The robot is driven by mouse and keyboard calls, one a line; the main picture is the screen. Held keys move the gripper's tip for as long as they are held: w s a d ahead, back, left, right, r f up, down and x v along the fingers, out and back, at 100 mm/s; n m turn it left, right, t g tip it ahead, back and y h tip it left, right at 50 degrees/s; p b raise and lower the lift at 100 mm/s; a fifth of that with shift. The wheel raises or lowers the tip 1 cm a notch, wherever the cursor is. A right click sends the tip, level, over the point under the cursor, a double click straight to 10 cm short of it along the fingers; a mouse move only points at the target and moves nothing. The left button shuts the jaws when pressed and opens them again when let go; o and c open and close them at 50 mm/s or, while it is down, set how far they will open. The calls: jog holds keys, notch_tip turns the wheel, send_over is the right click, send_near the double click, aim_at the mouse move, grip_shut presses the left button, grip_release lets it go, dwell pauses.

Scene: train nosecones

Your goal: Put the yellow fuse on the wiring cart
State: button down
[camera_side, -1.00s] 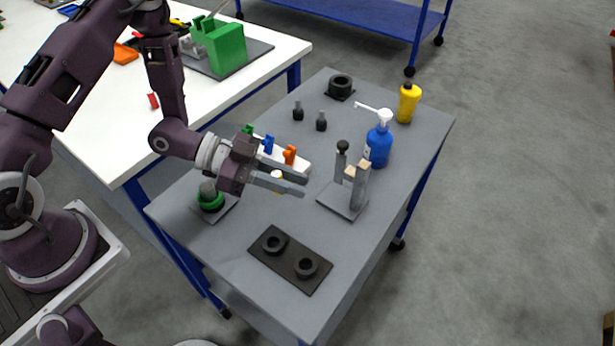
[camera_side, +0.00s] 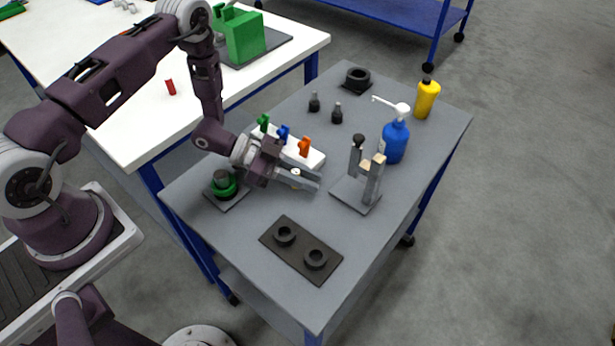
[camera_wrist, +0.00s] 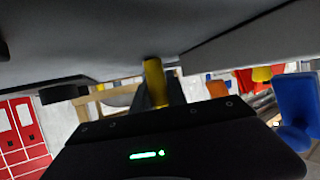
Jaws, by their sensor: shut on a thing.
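My gripper (camera_side: 314,183) is low over the grey-topped cart (camera_side: 230,245), with its fingers pointing right. It is shut on the yellow fuse (camera_wrist: 155,82), a short yellow cylinder that stands out in the middle of the wrist view. In the side view only a small pale end of the fuse (camera_side: 296,173) shows between the fingers. Whether the fuse touches the cart top is hidden. The grey cart has blue legs and casters; no label shows whether it is the wiring cart.
A white block with green, blue and orange pieces (camera_side: 304,147) lies just behind my gripper. A grey stand (camera_side: 372,182) is close to its right, a blue pump bottle (camera_side: 396,141) beyond.

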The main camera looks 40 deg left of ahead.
jog(key=c, duration=1.6)
grip_release()
jog(key=shift+f, duration=0.1)
jog(key=shift+s+a+r, duration=0.1)
jog(key=shift+a+r, duration=0.15)
jog(key=shift+a, duration=0.05)
jog(key=v, duration=1.1)
jog(key=shift+s+a+r, duration=0.1)
jog(key=shift+s+r, duration=0.05)
jog(key=shift+r, duration=0.05)
